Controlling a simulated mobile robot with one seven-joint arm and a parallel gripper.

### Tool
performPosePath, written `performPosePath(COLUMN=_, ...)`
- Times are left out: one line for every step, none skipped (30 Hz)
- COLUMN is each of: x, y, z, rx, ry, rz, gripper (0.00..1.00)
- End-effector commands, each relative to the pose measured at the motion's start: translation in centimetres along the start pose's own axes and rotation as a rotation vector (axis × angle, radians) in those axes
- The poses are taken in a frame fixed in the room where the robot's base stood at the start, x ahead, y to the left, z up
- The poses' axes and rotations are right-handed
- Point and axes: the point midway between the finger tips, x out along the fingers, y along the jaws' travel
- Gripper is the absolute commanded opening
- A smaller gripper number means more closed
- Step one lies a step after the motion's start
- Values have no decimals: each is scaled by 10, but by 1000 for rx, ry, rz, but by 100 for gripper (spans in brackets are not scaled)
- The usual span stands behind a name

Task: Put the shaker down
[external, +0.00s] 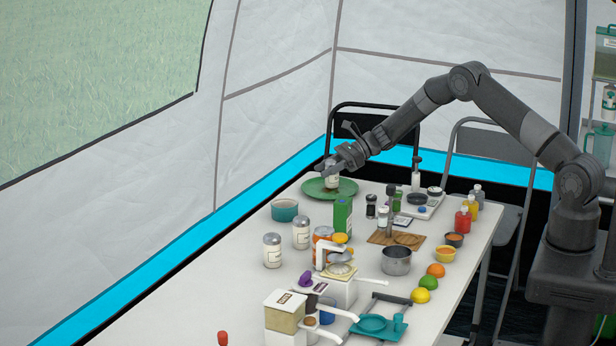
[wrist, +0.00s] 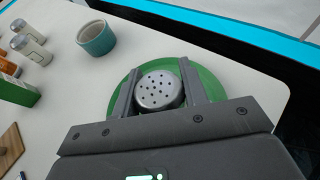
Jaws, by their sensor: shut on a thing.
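The shaker (external: 332,181) has a pale body and stands upright over the green plate (external: 317,192) at the far end of the table. In the wrist view its grey metal lid with dark holes (wrist: 157,90) shows from above, between my two fingers. My gripper (external: 331,170) is shut on the shaker. In the wrist view a finger lies on either side of the lid, with the green plate (wrist: 207,98) around and below. I cannot tell whether the shaker's base touches the plate.
A teal bowl (external: 284,210) stands left of the plate. Two similar shakers (external: 301,232) and a green box (external: 343,217) stand nearer. A scale (external: 420,203) and small bottles lie to the right. Bare table (wrist: 239,79) lies beside the plate.

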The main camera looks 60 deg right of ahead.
Motion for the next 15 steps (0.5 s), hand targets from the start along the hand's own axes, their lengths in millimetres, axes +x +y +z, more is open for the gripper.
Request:
performPosePath(x=2, y=0, z=-3, rx=-1, ry=-1, rz=0, gripper=15)
performPosePath(x=2, y=0, z=-4, rx=-1, ry=-1, rz=0, gripper=15)
performPosePath(x=2, y=0, z=-4, rx=-2, ry=-2, rz=-1, gripper=15)
performPosePath(x=2, y=0, z=-3, rx=-2, ry=-2, rz=-1, gripper=15)
performPosePath(x=2, y=0, z=-3, rx=-2, ry=-2, rz=-1, gripper=15)
performPosePath(x=2, y=0, z=-3, rx=-2, ry=-2, rz=-1, gripper=15)
performPosePath(x=2, y=0, z=-3, rx=-1, ry=-2, rz=-1, gripper=15)
performPosePath(x=2, y=0, z=-3, rx=-1, ry=-2, rz=-1, gripper=15)
performPosePath(x=2, y=0, z=-4, rx=-1, ry=-1, rz=-1, gripper=15)
performPosePath(x=2, y=0, z=-5, rx=-1, ry=-1, rz=-1, gripper=15)
performPosePath(x=2, y=0, z=-6, rx=0, ry=-1, rz=-1, gripper=15)
performPosePath(x=3, y=0, z=-7, rx=0, ry=-1, rz=-1, gripper=40)
performPosePath(x=3, y=0, z=-6, rx=-1, ry=-1, rz=-1, gripper=43)
performPosePath(x=3, y=0, z=-6, rx=-1, ry=-1, rz=-1, gripper=45)
performPosePath(x=3, y=0, z=-6, rx=-1, ry=-1, rz=-1, gripper=48)
